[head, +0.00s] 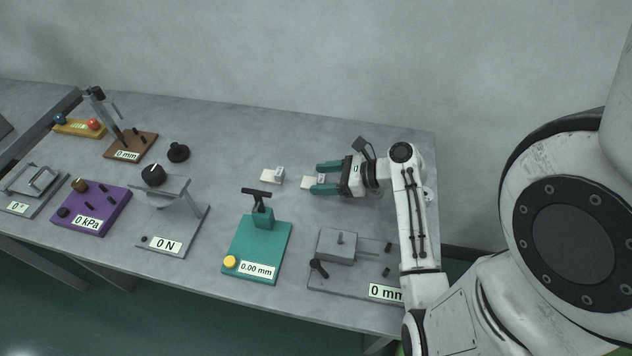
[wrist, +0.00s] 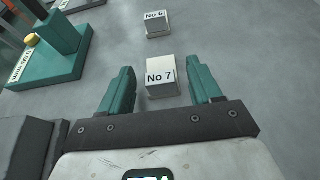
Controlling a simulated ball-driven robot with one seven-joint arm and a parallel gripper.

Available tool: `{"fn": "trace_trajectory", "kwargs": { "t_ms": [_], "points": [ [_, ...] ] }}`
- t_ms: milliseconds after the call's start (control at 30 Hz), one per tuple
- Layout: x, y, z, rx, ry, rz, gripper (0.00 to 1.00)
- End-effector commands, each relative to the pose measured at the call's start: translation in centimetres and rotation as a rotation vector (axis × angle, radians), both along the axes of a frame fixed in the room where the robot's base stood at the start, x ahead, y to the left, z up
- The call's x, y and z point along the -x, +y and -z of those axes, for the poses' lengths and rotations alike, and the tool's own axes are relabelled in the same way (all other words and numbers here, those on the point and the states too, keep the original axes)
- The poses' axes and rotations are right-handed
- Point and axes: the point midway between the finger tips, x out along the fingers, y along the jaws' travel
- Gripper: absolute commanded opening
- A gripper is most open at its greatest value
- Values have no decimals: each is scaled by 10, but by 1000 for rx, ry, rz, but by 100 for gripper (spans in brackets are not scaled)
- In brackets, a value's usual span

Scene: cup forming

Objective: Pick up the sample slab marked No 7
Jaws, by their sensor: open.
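The sample slab marked No 7 (wrist: 161,77) is a small pale block with a black label, lying on the grey table. In the wrist view it sits between the two green fingers of my gripper (wrist: 160,92), with a gap on each side. In the head view my gripper (head: 322,177) is low over the table, fingers pointing left, and the No 7 slab (head: 306,183) shows partly between the fingers. My gripper is open and holds nothing. I cannot tell its exact height above the table.
A second slab marked No 6 (wrist: 156,24) lies beyond the fingertips; it also shows in the head view (head: 277,177). A green device reading 0.00 mm (head: 257,249) and a grey 0 mm device (head: 345,262) stand nearer the front edge. The table behind the slabs is clear.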

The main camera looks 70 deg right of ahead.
Motion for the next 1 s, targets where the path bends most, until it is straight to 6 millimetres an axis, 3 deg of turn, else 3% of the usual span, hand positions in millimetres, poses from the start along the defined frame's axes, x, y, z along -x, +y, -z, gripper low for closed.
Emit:
{"fn": "trace_trajectory", "kwargs": {
  "t_ms": [100,700,1000],
  "points": [
    [0,0,0,0,0,0,62],
    [0,0,0,0,0,0,5],
    [0,0,-3,1,-1,0,4]
  ]
}}
